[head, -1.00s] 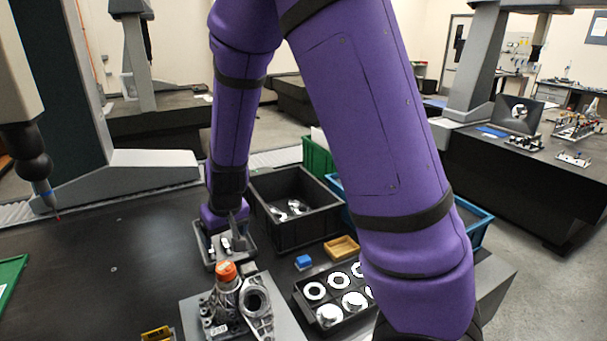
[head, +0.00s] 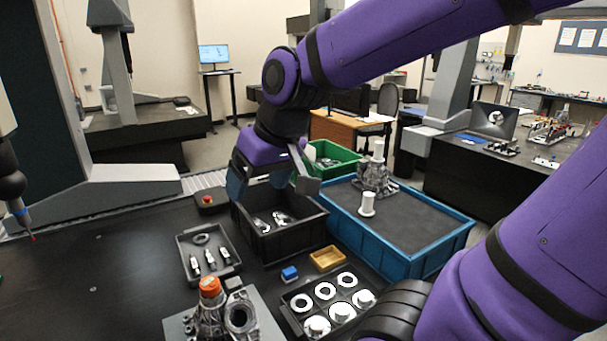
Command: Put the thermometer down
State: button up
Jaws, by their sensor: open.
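My gripper (head: 272,176) is open above the back of the black bin (head: 272,250), with a grey finger at its right side. I see nothing held between the fingers, though their inner side is partly hidden. I cannot pick out the thermometer for sure. A grey tray (head: 187,274) on the dark table, left of the black bin, holds a ring and several small dark-and-white pieces (head: 210,259); they are too small to tell whether one is the thermometer. My gripper is apart from this tray, above and to its right.
A blue bin (head: 400,268) with metal parts stands right of the black bin, a green bin (head: 345,157) behind. A ring tray (head: 290,318), yellow box (head: 327,259), blue block (head: 289,273) and orange-capped casting (head: 209,292) are in front. The table's left is clear.

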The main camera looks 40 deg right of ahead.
jog(key=s+d+r+h, duration=0.1)
jog(key=s+d+r, duration=0.1)
jog(key=s, duration=0.6)
jog(key=shift+s+r+t+h, duration=0.25)
jog(key=shift+r+t+h, duration=0.15)
jog(key=shift+r, duration=0.2)
